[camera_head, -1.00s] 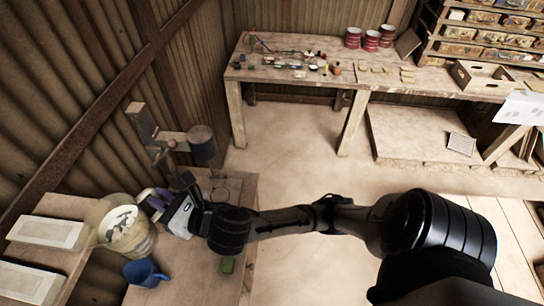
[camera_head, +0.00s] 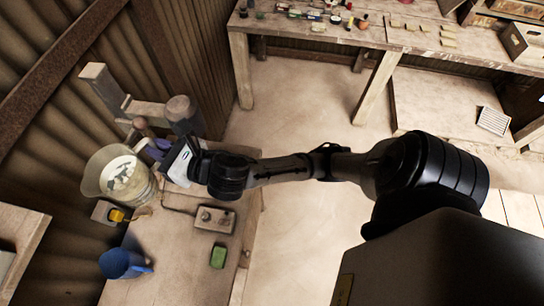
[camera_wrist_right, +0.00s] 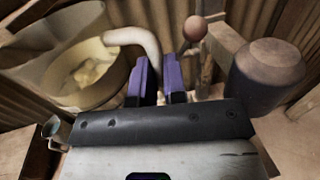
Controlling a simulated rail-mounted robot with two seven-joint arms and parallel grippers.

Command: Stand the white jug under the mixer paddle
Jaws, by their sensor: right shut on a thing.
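The white jug (camera_head: 88,178) is a pale, translucent vessel with greyish-white contents, at the left in the head view. My right gripper (camera_head: 156,148) is shut on its handle; the purple fingers (camera_wrist_right: 160,80) close around the curved white handle (camera_wrist_right: 138,42) in the wrist view. The jug (camera_wrist_right: 62,92) looks upright. Whether its base touches anything is hidden. The mixer has a grey cylindrical head (camera_head: 183,112) on a post and arm (camera_head: 103,85), also seen in the wrist view (camera_wrist_right: 268,75). The jug is left of the mixer head. I cannot make out the paddle. My left gripper is out of view.
A blue jug (camera_head: 118,263), a control box (camera_head: 213,219) with a cable and a green block (camera_head: 218,257) stand on the bench. A small yellow-and-black item (camera_head: 117,215) is just below the white jug. A ball-topped lever (camera_wrist_right: 195,27) stands near the mixer head. Corrugated walls close in behind.

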